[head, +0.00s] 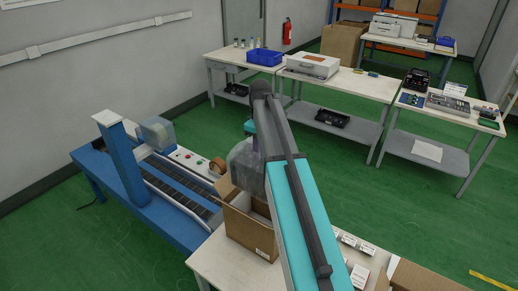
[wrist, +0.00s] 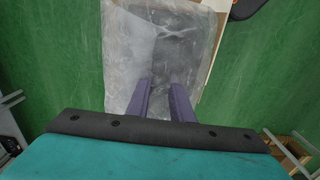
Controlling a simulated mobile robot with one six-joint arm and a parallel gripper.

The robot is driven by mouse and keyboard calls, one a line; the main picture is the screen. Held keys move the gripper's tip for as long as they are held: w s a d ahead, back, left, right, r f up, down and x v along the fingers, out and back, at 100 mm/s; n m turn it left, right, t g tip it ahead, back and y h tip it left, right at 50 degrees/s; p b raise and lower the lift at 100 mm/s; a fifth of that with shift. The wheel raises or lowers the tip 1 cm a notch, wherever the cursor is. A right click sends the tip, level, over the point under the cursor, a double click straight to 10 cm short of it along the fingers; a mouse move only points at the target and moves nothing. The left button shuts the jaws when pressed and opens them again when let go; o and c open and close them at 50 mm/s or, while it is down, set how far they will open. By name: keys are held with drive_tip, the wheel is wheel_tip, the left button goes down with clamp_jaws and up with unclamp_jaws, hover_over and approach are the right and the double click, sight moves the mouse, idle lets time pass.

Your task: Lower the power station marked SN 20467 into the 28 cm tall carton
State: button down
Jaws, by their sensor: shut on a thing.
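A grey power station in a cloudy clear bag (head: 243,168) hangs over the open brown carton (head: 250,237) on the packing table. Its SN mark is not readable. In the wrist view the bagged power station (wrist: 150,45) fills the space ahead of my gripper (wrist: 161,88), whose two purple fingers are shut on it. A strip of cardboard (wrist: 211,50) shows beside the bag in the wrist view.
A blue conveyor bench (head: 125,185) with a post and rollers stands left of the packing table (head: 222,268). A tape roll (head: 218,165) is near the carton. Small white boxes (head: 358,275) and another brown carton (head: 425,279) lie right of my arm. Worktables stand behind, across open green floor.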

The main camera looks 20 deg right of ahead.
drive_tip(key=shift+f, duration=3.5)
drive_tip(key=shift+f+b, duration=0.55)
drive_tip(key=shift+f, duration=0.9)
wheel_tip(320, 180, down, 24)
drive_tip(key=b, duration=1.2)
drive_tip(key=shift+r, duration=0.2)
drive_tip(key=c, duration=1.5)
unclamp_jaws()
drive_tip(key=shift+s, duration=0.1)
drive_tip(key=shift+r+p, duration=3.05)
drive_tip(key=shift+r, duration=2.9)
